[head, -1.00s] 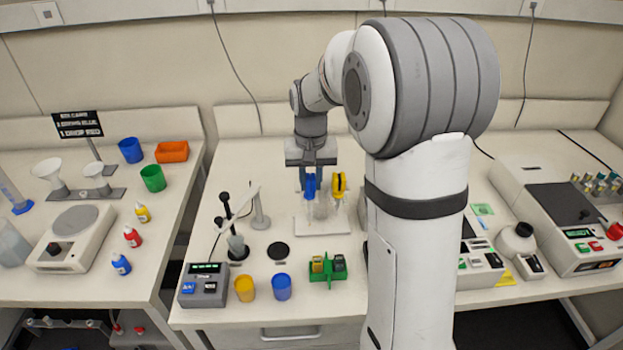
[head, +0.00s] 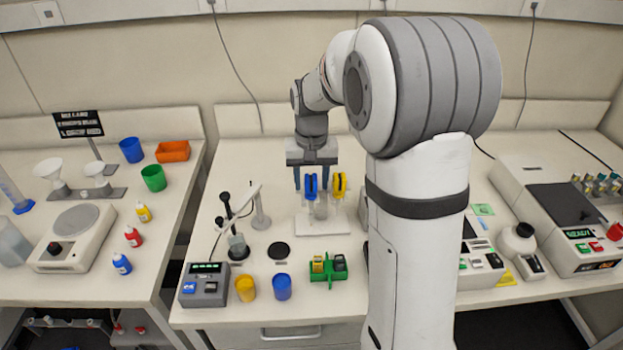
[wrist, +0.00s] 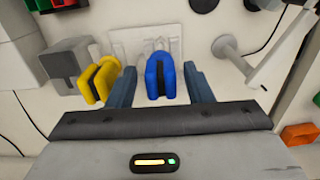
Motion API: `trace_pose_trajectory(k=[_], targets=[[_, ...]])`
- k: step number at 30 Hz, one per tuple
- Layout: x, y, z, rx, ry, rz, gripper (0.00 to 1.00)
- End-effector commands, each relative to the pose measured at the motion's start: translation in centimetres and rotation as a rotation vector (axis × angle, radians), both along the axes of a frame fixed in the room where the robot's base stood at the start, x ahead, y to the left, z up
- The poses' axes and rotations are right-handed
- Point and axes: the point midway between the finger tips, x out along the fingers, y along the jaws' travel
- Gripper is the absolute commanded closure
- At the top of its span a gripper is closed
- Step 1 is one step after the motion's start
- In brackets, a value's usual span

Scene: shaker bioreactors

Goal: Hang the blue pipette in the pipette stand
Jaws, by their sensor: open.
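The blue pipette (head: 311,187) hangs upright at the pipette stand (head: 322,227), left of the yellow pipette (head: 339,186). My gripper (head: 315,180) is above and just behind the stand, its fingers pointing down. In the wrist view the blue pipette (wrist: 160,78) lies between the two open fingers of my gripper (wrist: 160,88), with a gap on each side. The yellow pipette (wrist: 97,80) is outside the fingers, close to the left one. The stand's base (wrist: 140,42) shows behind the blue pipette. The pipette's lower part is partly hidden.
A green rack (head: 328,268), a yellow cup (head: 245,288) and a blue cup (head: 282,287) stand in front of the stand. A black-handled device (head: 236,240) is to the left. Bench behind my gripper is clear.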

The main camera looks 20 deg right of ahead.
Motion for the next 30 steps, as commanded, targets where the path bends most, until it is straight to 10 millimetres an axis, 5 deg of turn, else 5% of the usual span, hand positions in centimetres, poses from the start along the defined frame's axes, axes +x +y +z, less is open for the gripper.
trace_pose_trajectory(k=[24,30], targets=[[0.0,0.0,6.6,0.000,-0.002,0.000,0.54],[0.0,0.0,6.9,0.000,-0.001,0.000,0.54]])
